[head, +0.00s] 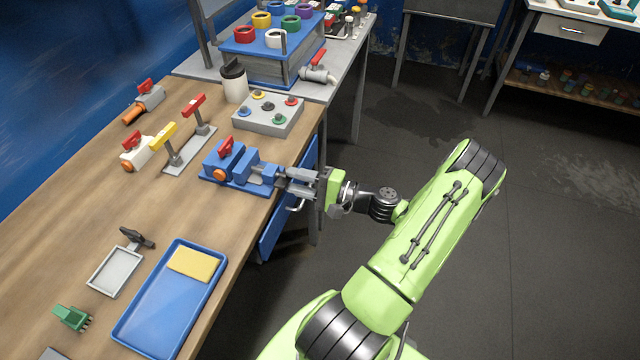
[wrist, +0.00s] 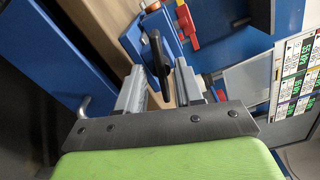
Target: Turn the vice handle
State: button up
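The blue vice (head: 238,166) stands near the right edge of the wooden workbench; it also shows at the top of the wrist view (wrist: 136,38). The black vice handle (wrist: 158,58) shows there as a bar at the vice's near end. My gripper (head: 290,181) is at that end of the vice, just over the bench edge. In the wrist view, the gripper's two grey fingers (wrist: 158,85) are apart, with the handle reaching between their tips. I see no clear grip on the handle. In the head view the fingers largely hide the handle.
A grey box with coloured knobs (head: 268,115) stands behind the vice. Red and yellow levers on a grey plate (head: 190,152) are to its left. A blue drawer front (head: 283,220) is below the bench edge. A blue tray (head: 150,318) lies nearer.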

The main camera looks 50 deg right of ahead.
jog(key=p+v, duration=0.1)
jog(key=v, duration=1.3)
jog(key=shift+r, duration=0.1)
